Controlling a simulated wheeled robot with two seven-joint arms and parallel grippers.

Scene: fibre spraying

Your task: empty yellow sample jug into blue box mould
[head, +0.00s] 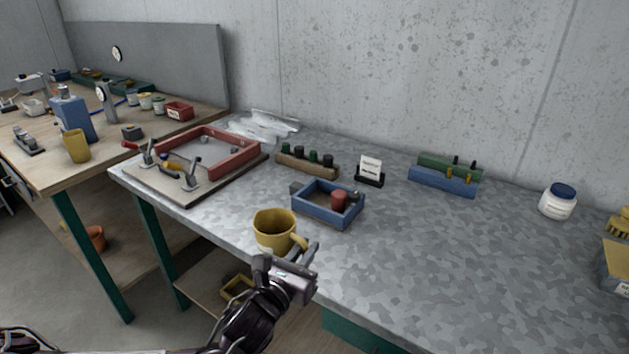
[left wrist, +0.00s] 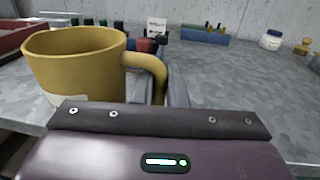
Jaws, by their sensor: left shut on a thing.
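The yellow sample jug (head: 271,231) is upright at the front edge of the grey worktop, just in front of and left of the blue box mould. My left gripper (head: 303,253) is shut on the jug's handle; the left wrist view shows the jug (left wrist: 72,72) beside the gripper (left wrist: 158,88). I cannot tell whether the jug touches the worktop, and its contents are not visible. The blue box mould (head: 324,217) is open-topped and holds a red-brown cylinder (head: 339,200). The jug and handle mostly hide the mould in the left wrist view. My right gripper is not in view.
A red frame mould (head: 235,165) on a board stands left. Behind the blue mould are a bottle rack (head: 307,166), a card holder (head: 370,171) and green and blue blocks (head: 443,181). A white jar (head: 557,201) stands right. The worktop right of the mould is clear.

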